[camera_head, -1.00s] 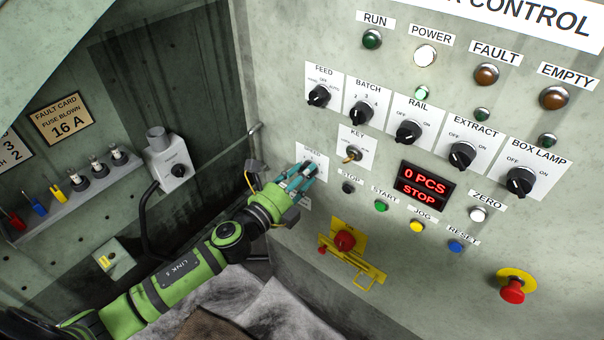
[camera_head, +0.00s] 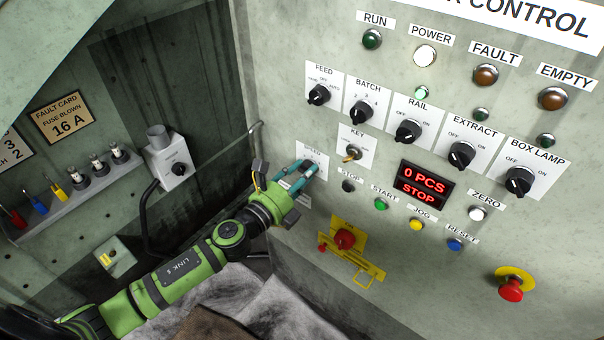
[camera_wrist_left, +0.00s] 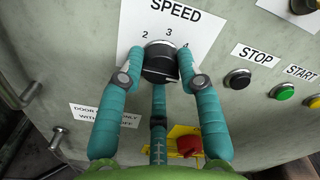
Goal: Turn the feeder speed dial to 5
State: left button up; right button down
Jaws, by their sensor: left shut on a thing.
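The feeder speed dial (camera_wrist_left: 160,62) is a black knob on a white plate marked SPEED (camera_wrist_left: 185,12); the numbers 2, 3 and 4 show around it. My left gripper (camera_head: 303,172) is at this dial on the grey control panel. In the left wrist view its teal fingers (camera_wrist_left: 162,75) are shut on the dial, one on each side, with a third finger below. The knob's pointer and the 1 and 5 marks cannot be made out. In the head view the fingers partly cover the dial and its plate (camera_head: 313,153). My right gripper is not in view.
Close right of the dial are the key switch (camera_head: 351,153) and the STOP button (camera_head: 348,186). A red knob on a yellow bracket (camera_head: 345,239) sits below. The FEED dial (camera_head: 318,95) is above. The display (camera_head: 426,186) reads 0 PCS STOP.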

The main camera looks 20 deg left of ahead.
pick_arm(q)
jog(key=o, duration=1.1)
jog(key=shift+w+a+r, duration=0.15)
jog(key=shift+r, duration=0.15)
jog(key=shift+o, duration=0.2)
jog(key=shift+f, duration=0.15)
jog(key=v, duration=1.2)
